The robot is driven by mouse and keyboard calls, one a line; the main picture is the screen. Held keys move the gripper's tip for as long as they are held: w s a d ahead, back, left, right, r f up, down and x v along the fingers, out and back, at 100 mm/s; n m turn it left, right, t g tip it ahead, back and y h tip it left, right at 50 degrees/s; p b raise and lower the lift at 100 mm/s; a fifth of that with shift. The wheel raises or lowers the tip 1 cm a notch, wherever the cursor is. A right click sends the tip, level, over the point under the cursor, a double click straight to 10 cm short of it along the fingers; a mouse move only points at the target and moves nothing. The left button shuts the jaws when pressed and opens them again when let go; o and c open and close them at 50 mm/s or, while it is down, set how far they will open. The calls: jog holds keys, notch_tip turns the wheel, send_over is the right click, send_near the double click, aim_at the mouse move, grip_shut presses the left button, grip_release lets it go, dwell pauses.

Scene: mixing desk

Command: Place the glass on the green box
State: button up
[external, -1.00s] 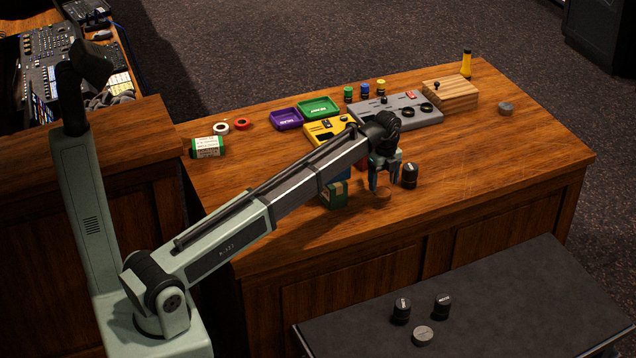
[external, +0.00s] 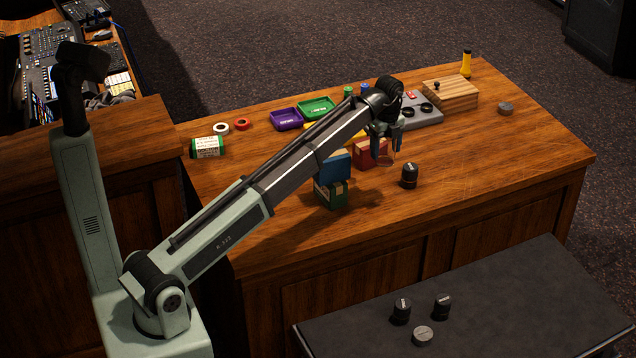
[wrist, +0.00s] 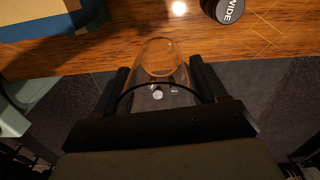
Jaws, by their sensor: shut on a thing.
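My gripper (external: 386,148) is shut on a clear glass (wrist: 160,65) and holds it raised above the desk. The glass shows faintly below the fingers in the external view (external: 385,161), and between both fingers in the wrist view. The green box (external: 331,196) stands on the desk to the left of and below my gripper in the external view. A blue box (external: 334,167) sits on top of the green box and covers most of its top. A red box (external: 368,156) stands close behind the glass.
A black canister (external: 409,176) stands right of the green box; a black lid also shows in the wrist view (wrist: 228,8). Green (external: 316,107) and purple trays (external: 286,119) and a grey panel (external: 425,112) are farther back.

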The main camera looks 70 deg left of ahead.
jog(key=r, duration=0.2)
jog(key=a+r, duration=0.1)
jog(key=r, duration=0.1)
jog(key=shift+s, duration=0.2)
jog(key=s+a+n, duration=0.2)
jog(key=s+a, duration=0.2)
jog(key=a, duration=0.4)
jog(key=s+a+n, duration=0.3)
jog(key=a, duration=0.5)
jog(key=n, duration=1.2)
send_over(207, 142)
jog(key=shift+f, duration=7.6)
jog(key=shift+f, duration=0.1)
